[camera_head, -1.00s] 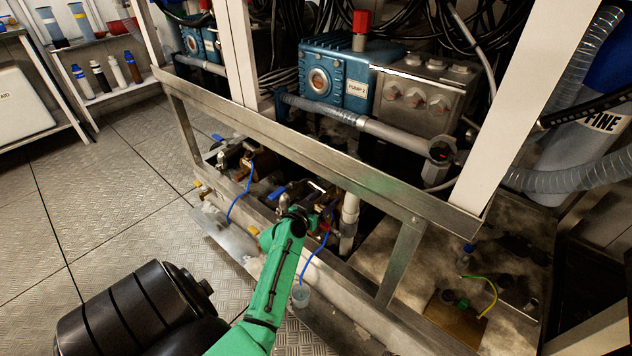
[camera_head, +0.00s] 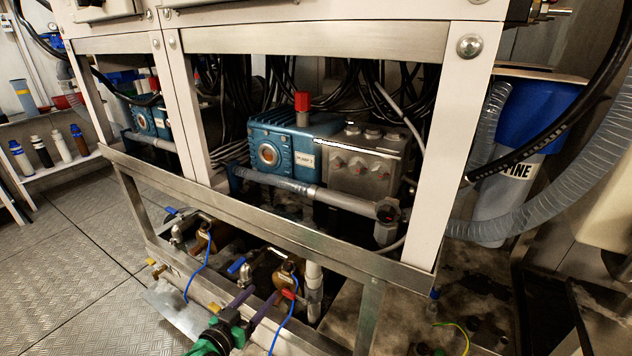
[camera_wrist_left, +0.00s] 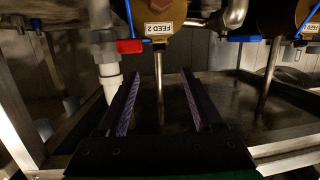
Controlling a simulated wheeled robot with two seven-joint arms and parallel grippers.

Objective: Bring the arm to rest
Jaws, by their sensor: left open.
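My left gripper (camera_head: 247,309) comes in at the bottom of the head view, with a green wrist and dark purple fingers. In the left wrist view the two fingers (camera_wrist_left: 158,100) stand apart with nothing between them. Ahead of them is a brass-coloured body labelled FEED 2 (camera_wrist_left: 162,12) with a red valve handle (camera_wrist_left: 130,46) beside it. In the head view the red handle (camera_head: 289,295) is close to the fingertips; I cannot tell whether they touch. My right gripper is not in view.
A steel frame rail (camera_head: 250,224) crosses above the gripper. A grey-white vertical pipe (camera_head: 313,288) and blue cables (camera_head: 196,272) are close by. The blue pump (camera_head: 285,147) sits behind the frame. Open checkered floor (camera_head: 70,260) is at the left.

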